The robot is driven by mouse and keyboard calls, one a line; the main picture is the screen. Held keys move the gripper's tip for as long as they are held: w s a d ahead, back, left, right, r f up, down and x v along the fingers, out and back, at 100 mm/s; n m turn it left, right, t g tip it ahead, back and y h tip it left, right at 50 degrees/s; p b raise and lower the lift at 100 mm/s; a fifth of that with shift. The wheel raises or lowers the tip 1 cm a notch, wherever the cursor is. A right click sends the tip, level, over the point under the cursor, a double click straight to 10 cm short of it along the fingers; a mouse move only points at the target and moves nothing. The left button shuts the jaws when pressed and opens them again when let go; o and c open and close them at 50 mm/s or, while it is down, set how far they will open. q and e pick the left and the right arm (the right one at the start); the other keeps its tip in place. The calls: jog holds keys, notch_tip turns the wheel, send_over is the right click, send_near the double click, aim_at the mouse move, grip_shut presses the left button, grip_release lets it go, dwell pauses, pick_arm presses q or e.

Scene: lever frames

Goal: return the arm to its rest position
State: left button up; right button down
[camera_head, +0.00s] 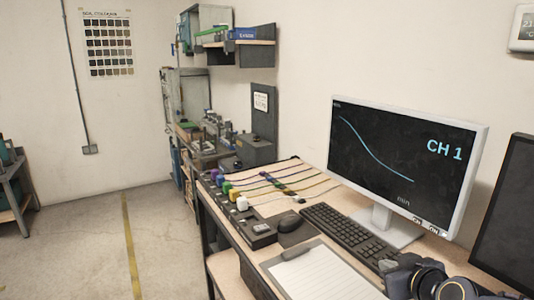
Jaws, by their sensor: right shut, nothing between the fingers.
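My right arm comes in at the bottom right corner, dark with a gold ring. My right gripper (392,267) is small and partly cut off, near the right end of the keyboard; its fingers are shut with nothing seen between them. It is over or beside the desk's front right part; I cannot tell its height. My left gripper is not in view.
A dark screen (508,215) stands at right. Floor at left is clear.

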jog(key=s+a+f+m+g, duration=0.1)
jog(key=s+a+f+g, duration=0.1)
jog(key=s, duration=0.6)
jog(key=s+a+f+m+g+y, duration=0.1)
jog(key=s+f+m+g, duration=0.1)
jog(key=s, duration=0.6)
jog(key=s+a+f+m+g+y, duration=0.1)
jog(key=s+a+f+g, duration=0.1)
jog(key=s, duration=0.6)
jog(key=shift+s+a+f+m+g, duration=0.3)
jog(key=shift+a+f, duration=0.05)
jog(key=shift+f, duration=0.2)
jog(key=w+d+r+n+t+h+p, duration=0.1)
jog(key=w+d+r+n+t+h, duration=0.1)
jog(key=w, duration=0.9)
jog(key=w+d+r+n+t+h+p, duration=0.2)
jog(key=w+d+n+t+h, duration=0.1)
jog(key=w, duration=0.8)
jog(key=w+d+r+n+t+h+p, duration=0.1)
jog(key=w+d+r+n+t+h, duration=0.2)
jog(key=w+t, duration=0.3)
jog(key=shift+w+d+n+p, duration=0.4)
jog(key=shift+w+d, duration=0.45)
jog(key=shift+w, duration=1.75)
